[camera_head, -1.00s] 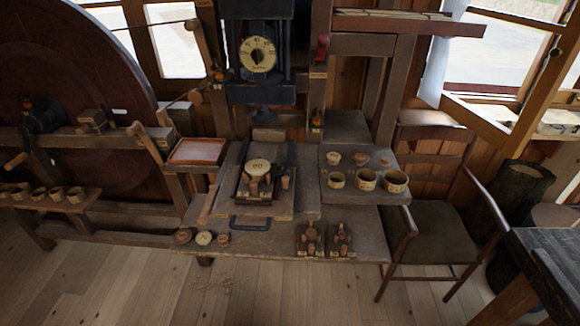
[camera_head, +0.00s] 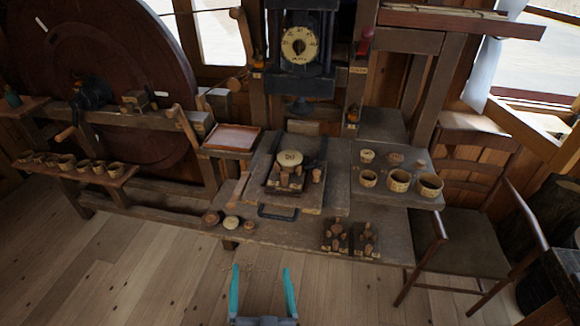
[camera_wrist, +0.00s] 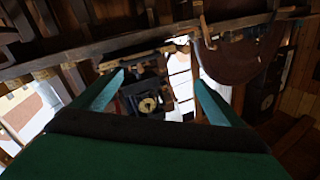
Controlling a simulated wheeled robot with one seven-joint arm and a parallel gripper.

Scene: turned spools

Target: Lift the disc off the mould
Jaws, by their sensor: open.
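The disc (camera_head: 289,158) is pale and round with a small mark in its middle. It lies on top of the mould (camera_head: 285,182), a dark block with brown wooden pegs at its front, on the sliding board of the workbench under the press. My gripper (camera_head: 262,278) is open and empty, with two teal fingers, low in front of the bench and well apart from the disc. In the wrist view my gripper (camera_wrist: 160,85) frames the room and the press dial (camera_wrist: 148,104); I cannot make out the disc there.
The press (camera_head: 300,55) stands above and behind the mould. Several small cups (camera_head: 399,181) stand on the right shelf. Two pegged blocks (camera_head: 349,238) sit at the bench front. A reddish tray (camera_head: 232,138) is left, a chair (camera_head: 465,240) right. The floor in front is clear.

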